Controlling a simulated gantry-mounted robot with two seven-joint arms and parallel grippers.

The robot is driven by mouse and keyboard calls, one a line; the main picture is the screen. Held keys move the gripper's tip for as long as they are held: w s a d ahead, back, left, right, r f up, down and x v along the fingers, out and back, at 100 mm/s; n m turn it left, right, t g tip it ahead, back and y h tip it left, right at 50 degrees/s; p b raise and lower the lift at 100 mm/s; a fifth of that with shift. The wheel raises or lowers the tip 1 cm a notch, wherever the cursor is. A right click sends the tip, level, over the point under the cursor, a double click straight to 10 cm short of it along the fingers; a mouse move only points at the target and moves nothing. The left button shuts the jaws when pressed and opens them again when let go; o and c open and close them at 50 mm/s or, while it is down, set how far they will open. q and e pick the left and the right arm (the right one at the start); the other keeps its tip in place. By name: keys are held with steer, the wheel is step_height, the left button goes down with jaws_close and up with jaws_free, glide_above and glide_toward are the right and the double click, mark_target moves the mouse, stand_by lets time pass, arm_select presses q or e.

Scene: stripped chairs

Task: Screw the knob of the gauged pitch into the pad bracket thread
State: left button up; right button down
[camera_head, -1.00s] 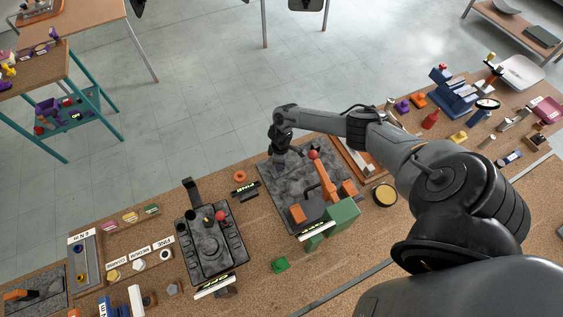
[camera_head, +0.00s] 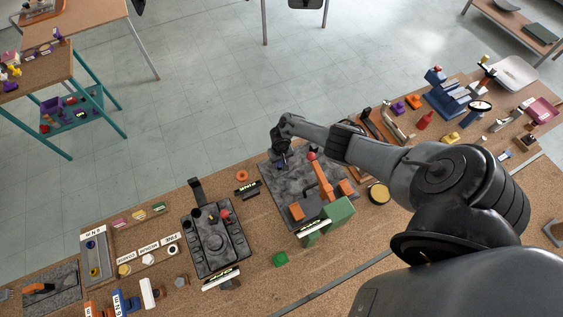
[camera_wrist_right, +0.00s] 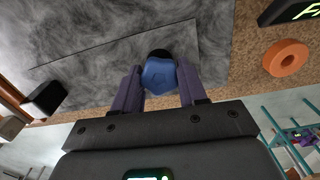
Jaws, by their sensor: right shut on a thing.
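My right gripper (camera_head: 283,160) is over the far left part of a dark grey slab. In the right wrist view its two fingers (camera_wrist_right: 160,88) are shut on a blue faceted knob (camera_wrist_right: 161,76). A small black part (camera_wrist_right: 159,54) shows just beyond the knob; I cannot tell whether it is the bracket's thread or whether the knob touches it. The slab (camera_head: 270,185) also shows in the wrist view (camera_wrist_right: 90,55). The labelled rack with several small round pieces (camera_head: 150,259) lies at the left. My left gripper is in neither view.
An orange lever arm (camera_head: 322,178) with a red ball and a green block (camera_head: 338,212) stand on the slab's right side. A dark fixture (camera_head: 213,240) is to the left. An orange ring (camera_head: 242,175) lies between them. Bare bench shows in front.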

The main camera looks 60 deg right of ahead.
steer(key=shift+d, duration=0.1)
steer(key=m+p, duration=0.1)
steer(key=m, duration=0.3)
steer(key=shift+r+p, duration=0.15)
steer(key=shift+p, duration=0.25)
steer(key=m+p, duration=0.1)
steer(key=m, duration=0.2)
steer(key=shift+m, duration=0.4)
steer(key=c, duration=0.5)
jaws_free()
steer(key=shift+s, duration=0.1)
steer(key=shift+c, duration=0.2)
